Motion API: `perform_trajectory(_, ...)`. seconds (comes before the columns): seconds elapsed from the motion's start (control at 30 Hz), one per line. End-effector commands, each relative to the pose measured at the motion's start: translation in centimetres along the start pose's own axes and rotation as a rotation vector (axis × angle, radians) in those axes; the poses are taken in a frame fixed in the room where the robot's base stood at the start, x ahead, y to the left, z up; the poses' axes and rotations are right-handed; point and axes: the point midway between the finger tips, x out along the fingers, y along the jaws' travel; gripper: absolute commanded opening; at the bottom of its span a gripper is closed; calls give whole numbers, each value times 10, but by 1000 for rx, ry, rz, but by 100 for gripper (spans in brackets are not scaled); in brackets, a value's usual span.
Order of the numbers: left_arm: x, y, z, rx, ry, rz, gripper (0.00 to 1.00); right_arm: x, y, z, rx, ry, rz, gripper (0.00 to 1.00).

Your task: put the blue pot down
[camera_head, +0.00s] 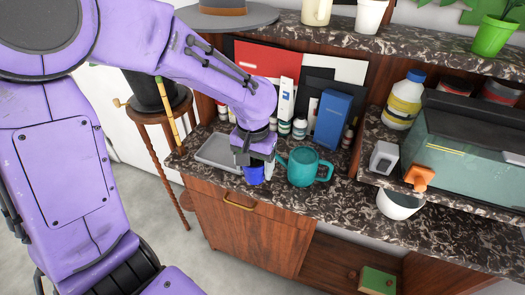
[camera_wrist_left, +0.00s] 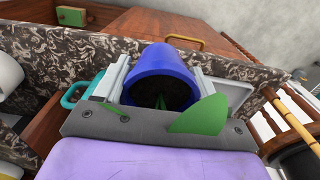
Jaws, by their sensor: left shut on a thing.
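The blue pot (camera_head: 254,174) hangs below my left gripper (camera_head: 256,160) at the counter's front edge, between a grey tray and a teal jug. In the left wrist view the pot (camera_wrist_left: 165,58) sits between the two fingers of the gripper (camera_wrist_left: 165,80), which is shut on it. Its dark opening faces the camera, and a green leaf (camera_wrist_left: 203,116) shows in front of it. I cannot tell whether the pot's base touches the counter. My right gripper is in neither view.
The grey tray (camera_head: 216,150) lies left of the pot. The teal jug (camera_head: 302,168) stands close on its right. A blue box (camera_head: 331,120) and several bottles stand behind. A white bowl (camera_head: 398,204) is farther right. The marble counter (camera_head: 345,200) has bare room between jug and bowl.

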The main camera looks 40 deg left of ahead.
Motion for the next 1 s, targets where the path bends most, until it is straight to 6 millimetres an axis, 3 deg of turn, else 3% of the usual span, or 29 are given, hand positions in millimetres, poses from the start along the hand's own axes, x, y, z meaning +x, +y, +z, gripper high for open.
perform_trajectory(0.03, 12, 0, -8, -3, 5, 4, 27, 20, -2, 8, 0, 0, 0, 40)
perform_trajectory(0.13, 16, 1, -24, -1, 7, 3, 27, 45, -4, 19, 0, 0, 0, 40)
perform_trajectory(0.2, 4, 1, -43, 1, 1, 1, 27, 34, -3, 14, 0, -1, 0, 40)
perform_trajectory(0.5, -1, 2, -123, 1, 0, 0, 27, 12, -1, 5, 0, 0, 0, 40)
perform_trajectory(0.87, 1, 2, -194, 1, 0, 0, 27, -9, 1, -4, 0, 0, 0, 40)
perform_trajectory(1.0, 37, 3, -191, 2, -5, 0, 27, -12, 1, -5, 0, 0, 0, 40)
